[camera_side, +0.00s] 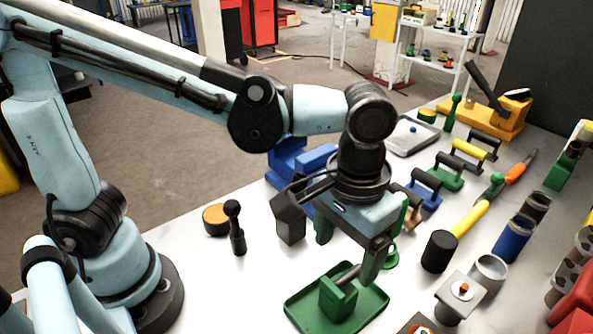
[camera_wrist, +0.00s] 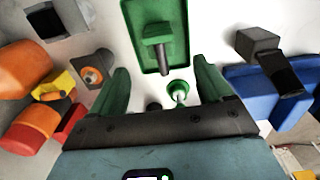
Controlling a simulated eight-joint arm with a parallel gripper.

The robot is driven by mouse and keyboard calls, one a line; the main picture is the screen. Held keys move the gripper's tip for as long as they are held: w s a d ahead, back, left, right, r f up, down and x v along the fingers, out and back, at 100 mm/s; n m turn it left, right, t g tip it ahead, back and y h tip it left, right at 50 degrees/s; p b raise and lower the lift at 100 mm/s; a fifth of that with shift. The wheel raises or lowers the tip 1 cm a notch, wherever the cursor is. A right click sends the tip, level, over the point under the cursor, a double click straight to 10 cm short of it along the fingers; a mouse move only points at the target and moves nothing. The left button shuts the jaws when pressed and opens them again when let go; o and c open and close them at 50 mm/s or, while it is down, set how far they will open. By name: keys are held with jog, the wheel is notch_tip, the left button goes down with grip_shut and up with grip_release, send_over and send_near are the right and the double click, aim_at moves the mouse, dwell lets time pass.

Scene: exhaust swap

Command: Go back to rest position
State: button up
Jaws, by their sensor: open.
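My gripper (camera_side: 350,248) is open, with its two green fingers pointing down above the white table. In the wrist view the fingers of my gripper (camera_wrist: 160,72) are spread apart with nothing between their tips. A green tray (camera_side: 302,312) lies just below the gripper, and it shows ahead of the fingers in the wrist view (camera_wrist: 180,62). A green block (camera_side: 338,300) with a grey bar sits on the tray, apart from the fingers. A small green round part (camera_wrist: 179,88) shows on the table, framed between the fingers in the wrist view.
A black-knobbed post (camera_side: 236,228) and an orange-topped disc (camera_side: 215,218) stand left of the gripper. A blue fixture (camera_side: 290,162) is behind it. Handled blocks, a black and yellow tool (camera_side: 440,250) and a blue cylinder (camera_side: 512,238) crowd the right. The table's front left is clear.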

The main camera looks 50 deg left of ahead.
notch_tip(320, 180, down, 12)
jog(key=shift+f, duration=0.1)
notch_tip(320, 180, up, 5)
jog(key=shift+f, duration=0.2)
jog(key=s+d+r, duration=0.4)
jog(key=s+r, duration=0.3)
jog(key=s, duration=0.4)
jog(key=n, duration=0.7)
send_near(341, 279)
jog(key=w+a, duration=0.1)
jog(key=w, duration=0.1)
jog(key=w+a+f, duration=0.1)
jog(key=a, duration=0.1)
jog(key=shift+w, duration=0.35)
